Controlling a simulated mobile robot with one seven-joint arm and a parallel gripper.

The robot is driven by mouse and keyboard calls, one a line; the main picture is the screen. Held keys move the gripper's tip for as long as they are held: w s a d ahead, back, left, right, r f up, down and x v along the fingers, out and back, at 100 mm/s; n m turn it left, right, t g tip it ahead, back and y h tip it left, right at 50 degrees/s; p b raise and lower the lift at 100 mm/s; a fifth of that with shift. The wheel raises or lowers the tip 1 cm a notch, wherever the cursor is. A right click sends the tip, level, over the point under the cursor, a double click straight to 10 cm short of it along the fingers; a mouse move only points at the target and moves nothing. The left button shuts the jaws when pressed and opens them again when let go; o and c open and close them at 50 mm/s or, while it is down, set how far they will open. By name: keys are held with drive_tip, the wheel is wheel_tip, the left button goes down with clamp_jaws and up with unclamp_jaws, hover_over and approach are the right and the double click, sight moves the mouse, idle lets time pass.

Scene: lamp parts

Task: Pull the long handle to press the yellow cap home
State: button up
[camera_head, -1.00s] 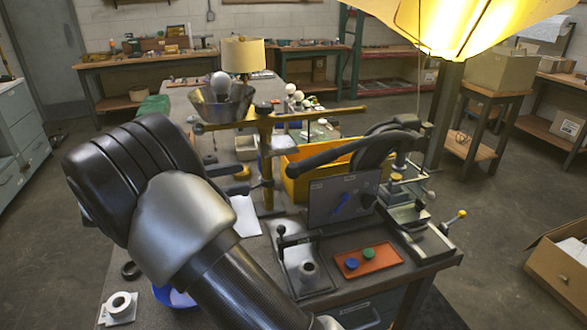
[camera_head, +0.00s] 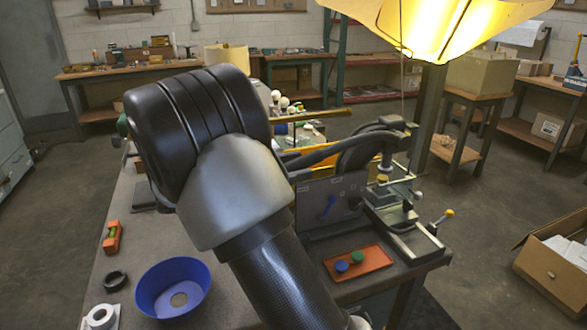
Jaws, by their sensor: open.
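A long black handle (camera_head: 322,157) reaches from behind my arm toward a dark curved press frame (camera_head: 366,150) on the right part of the bench. My arm hides its left end. Below the frame's right end stands a small metal fixture (camera_head: 383,190) with a pale, yellowish top; whether that is the yellow cap is too small to tell. A rod with a yellow tip (camera_head: 449,212) sticks out at the bench's right edge. My large black and grey arm link fills the middle. My gripper does not show.
An orange-red tray (camera_head: 375,267) holds a blue and a green cap. A grey panel (camera_head: 312,219) with a blue lever stands behind it. A blue bowl (camera_head: 145,294), a black ring (camera_head: 116,281) and an orange level (camera_head: 111,237) lie left. A lit yellow lampshade (camera_head: 455,28) hangs above.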

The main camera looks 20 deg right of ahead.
drive_tip(key=shift+d, duration=0.1)
clamp_jaws()
